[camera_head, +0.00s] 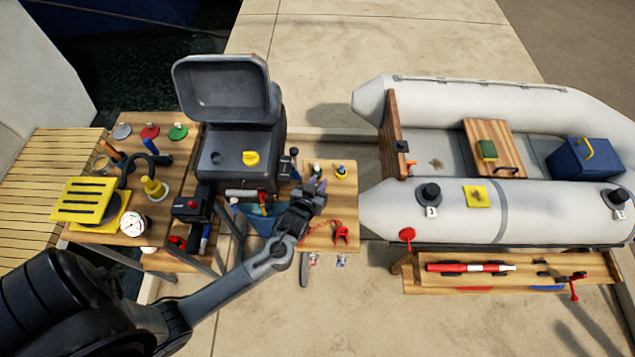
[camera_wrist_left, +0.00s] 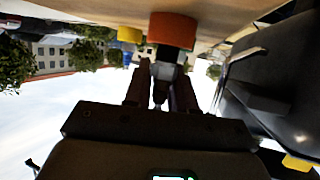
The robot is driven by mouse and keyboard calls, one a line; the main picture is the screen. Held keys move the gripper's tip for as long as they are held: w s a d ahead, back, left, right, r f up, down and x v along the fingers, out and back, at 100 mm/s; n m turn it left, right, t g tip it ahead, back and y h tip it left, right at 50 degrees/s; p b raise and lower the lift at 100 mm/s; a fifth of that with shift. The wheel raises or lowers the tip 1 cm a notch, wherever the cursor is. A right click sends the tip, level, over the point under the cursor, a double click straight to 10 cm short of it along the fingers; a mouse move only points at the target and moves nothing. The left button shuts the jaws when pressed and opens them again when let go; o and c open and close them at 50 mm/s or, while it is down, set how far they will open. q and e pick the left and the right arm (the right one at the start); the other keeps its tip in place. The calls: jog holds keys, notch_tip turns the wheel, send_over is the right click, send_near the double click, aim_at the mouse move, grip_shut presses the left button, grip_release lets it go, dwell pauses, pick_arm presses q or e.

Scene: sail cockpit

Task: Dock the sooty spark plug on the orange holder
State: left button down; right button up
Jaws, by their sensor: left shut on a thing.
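My left gripper (camera_head: 314,188) is over the small wooden shelf right of the outboard motor. In the left wrist view, which looks upside down, its fingers (camera_wrist_left: 162,74) are shut on a grey, dark-stained part, the spark plug (camera_wrist_left: 167,56). The orange holder (camera_wrist_left: 173,30) is a short round block on the wooden surface, directly at the plug's far end. The plug is in line with it and looks touching or nearly so; I cannot tell whether it is seated. In the head view my gripper hides the plug and the orange holder. My right gripper is not in view.
A yellow holder with a blue top (camera_head: 341,172) stands beside, also in the left wrist view (camera_wrist_left: 130,35). A red clip (camera_head: 341,234) lies on the shelf.

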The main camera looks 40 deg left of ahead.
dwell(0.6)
pick_arm(q)
jog(key=shift+p, duration=0.3)
jog(key=shift+f, duration=0.15)
dwell(0.5)
jog(key=shift+r, duration=0.2)
jog(key=shift+r+p, duration=0.6)
jog(key=shift+p, duration=0.3)
dwell(0.4)
jog(key=shift+p, duration=0.3)
jog(key=shift+f+b, duration=0.5)
jog(key=shift+f, duration=0.3)
dwell(0.7)
jog(key=shift+r, duration=0.2)
